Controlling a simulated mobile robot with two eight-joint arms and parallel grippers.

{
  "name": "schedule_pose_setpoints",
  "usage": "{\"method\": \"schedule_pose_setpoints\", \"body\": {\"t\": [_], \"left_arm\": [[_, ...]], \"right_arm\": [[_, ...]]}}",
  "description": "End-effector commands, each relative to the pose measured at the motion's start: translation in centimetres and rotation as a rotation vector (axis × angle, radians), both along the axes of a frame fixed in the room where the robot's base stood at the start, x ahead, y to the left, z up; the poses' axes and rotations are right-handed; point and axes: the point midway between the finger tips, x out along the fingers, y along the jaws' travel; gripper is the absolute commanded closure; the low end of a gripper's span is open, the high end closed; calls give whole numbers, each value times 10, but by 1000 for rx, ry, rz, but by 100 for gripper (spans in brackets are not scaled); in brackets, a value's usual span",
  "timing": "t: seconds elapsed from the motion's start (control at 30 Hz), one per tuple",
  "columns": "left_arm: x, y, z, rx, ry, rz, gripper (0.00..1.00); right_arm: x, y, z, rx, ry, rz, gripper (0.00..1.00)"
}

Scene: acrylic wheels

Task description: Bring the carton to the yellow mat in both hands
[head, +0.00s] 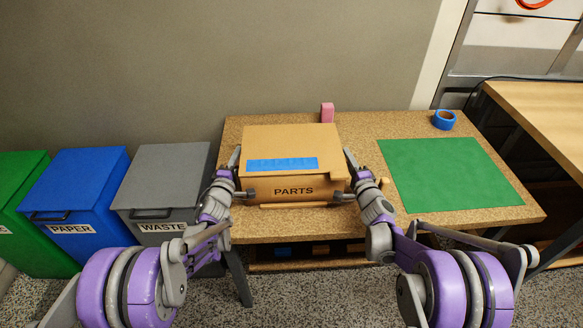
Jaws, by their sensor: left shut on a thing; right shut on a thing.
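The carton (292,165) is a brown cardboard box marked "PARTS", with a strip of blue tape across its top. It is at the left part of the cork-topped table. My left gripper (233,178) is shut on its left side and my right gripper (350,180) is shut on its right side. The fingertips are partly hidden against the carton. I cannot tell whether the carton rests on the table or is held just above it. No yellow mat shows; a green mat (450,173) lies flat on the right part of the table.
A blue tape roll (444,120) and a pink item (327,112) sit at the table's back edge. Wooden pieces (293,206) lie near the carton's front. Green, blue (73,192) and grey (160,185) bins stand at left. Another wooden table (545,112) stands at right.

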Motion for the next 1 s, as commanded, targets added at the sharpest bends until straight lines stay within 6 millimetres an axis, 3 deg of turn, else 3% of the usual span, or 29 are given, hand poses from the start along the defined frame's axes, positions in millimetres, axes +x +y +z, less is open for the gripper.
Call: {"method": "schedule_pose_setpoints", "body": {"t": [0.53,1.0], "left_arm": [[0,0,7,0,-2,0,100],[2,0,57,0,-16,0,100]], "right_arm": [[0,0,7,0,-2,0,100],[2,0,57,0,-16,0,100]]}}
